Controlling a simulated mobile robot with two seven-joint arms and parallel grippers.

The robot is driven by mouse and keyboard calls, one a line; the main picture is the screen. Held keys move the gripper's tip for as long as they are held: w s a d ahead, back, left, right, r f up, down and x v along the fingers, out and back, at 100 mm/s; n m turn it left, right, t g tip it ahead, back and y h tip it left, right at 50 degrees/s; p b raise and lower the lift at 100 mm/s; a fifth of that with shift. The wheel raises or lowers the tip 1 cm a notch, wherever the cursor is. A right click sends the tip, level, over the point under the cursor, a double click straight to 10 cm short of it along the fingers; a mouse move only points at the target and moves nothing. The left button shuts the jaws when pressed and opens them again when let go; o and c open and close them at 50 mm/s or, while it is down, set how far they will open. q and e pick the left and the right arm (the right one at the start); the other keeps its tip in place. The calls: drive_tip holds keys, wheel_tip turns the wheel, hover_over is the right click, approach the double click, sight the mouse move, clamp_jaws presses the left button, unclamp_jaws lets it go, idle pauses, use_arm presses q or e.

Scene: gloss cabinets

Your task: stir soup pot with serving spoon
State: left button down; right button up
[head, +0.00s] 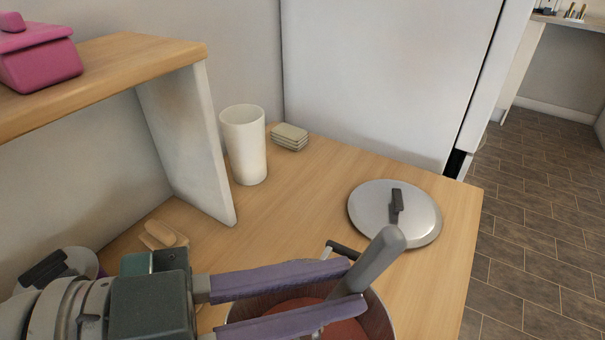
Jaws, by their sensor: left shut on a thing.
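The soup pot (376,318) sits on the wooden counter at the bottom of the head view, partly cut off by the frame. Red soup (348,331) shows inside, and a dark handle sticks out at the pot's far side. My left gripper (356,284) reaches over the pot from the left, its purple fingers shut on the serving spoon (378,258). The spoon's thick grey handle tilts up to the right above the fingers. Its lower end is hidden behind the fingers, so I cannot tell how deep it reaches. My right gripper is out of view.
A metal lid (418,220) with a black handle lies flat right of the pot, near the counter's right edge. A white cup (246,150) and a small stack (290,136) stand farther back. A raised wooden shelf (110,62) holds a pink box (40,58).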

use_arm(q)
drive_tip(key=w+f+b, duration=0.1)
drive_tip(key=f, duration=0.1)
drive_tip(key=w+f+b, duration=0.1)
drive_tip(key=f, duration=0.1)
drive_tip(key=f+b, duration=0.2)
drive_tip(key=shift+w+d+f, duration=0.15)
drive_tip(key=shift+w+f, duration=0.1)
drive_tip(key=shift+w, duration=0.15)
drive_tip(key=shift+s, duration=1.4)
idle(0.6)
